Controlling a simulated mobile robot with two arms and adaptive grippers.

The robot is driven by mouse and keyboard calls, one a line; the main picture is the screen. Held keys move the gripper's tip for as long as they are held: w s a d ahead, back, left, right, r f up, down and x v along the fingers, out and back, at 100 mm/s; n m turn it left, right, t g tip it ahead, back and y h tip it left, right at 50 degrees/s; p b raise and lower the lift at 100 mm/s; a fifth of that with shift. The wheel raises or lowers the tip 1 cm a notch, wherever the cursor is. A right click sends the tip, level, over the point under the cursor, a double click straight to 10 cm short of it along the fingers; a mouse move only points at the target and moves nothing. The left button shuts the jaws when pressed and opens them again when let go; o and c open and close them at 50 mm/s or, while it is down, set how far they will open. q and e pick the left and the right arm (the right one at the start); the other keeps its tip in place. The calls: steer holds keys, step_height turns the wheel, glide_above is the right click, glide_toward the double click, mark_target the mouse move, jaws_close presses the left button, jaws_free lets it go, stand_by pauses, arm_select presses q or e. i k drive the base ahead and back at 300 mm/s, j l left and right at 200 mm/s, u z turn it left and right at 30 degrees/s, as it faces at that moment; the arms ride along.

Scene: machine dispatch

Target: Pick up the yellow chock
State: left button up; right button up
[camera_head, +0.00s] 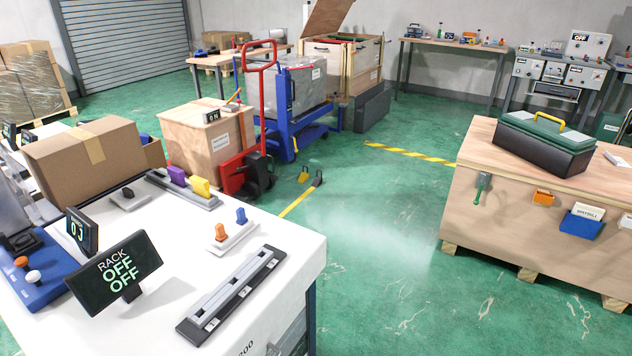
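A small yellow wedge-like piece, which looks like the yellow chock (303,175), lies on the green floor in the middle of the view, just right of the red pallet jack. A similar dark piece (317,179) sits right beside it. Both are small in the picture, so their exact shape is hard to tell. Neither of my grippers is in view.
A white table (290,243) with a RACK display (115,272) and a cardboard box (90,155) fills the near left. The red pallet jack (247,172) stands behind it. A wooden crate (500,220) carrying a toolbox (543,143) stands right. Floor (385,255) between is clear.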

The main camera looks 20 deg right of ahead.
mark_target(303, 176)
steer(key=i+l+z, duration=0.15)
steer(key=l, duration=0.2)
steer(key=i+l+z, duration=0.15)
steer(key=l, duration=0.25)
steer(key=i+l+z, duration=0.15)
steer(key=l, duration=0.2)
steer(key=i+l+z, duration=0.3)
steer(key=i+l, duration=0.15)
steer(key=i+l+z, duration=0.55)
steer(key=i, duration=0.4)
steer(key=i+j+u, duration=0.1)
steer(key=i+u, duration=0.35)
steer(key=i+l+u, duration=0.1)
steer(key=i+u, duration=0.35)
steer(key=i, duration=0.15)
steer(key=i+l+u, duration=0.25)
steer(key=i+u, duration=0.2)
steer(key=i+j, duration=0.1)
steer(key=i, duration=0.55)
steer(key=i+j+z, duration=0.15)
steer(key=i, duration=0.55)
steer(key=i+l+z, duration=0.15)
steer(key=i+z, duration=0.8)
steer(key=i+l+u, duration=0.1)
steer(key=i+u, duration=0.25)
steer(key=i+l+u, duration=0.25)
steer(key=i+u, duration=0.15)
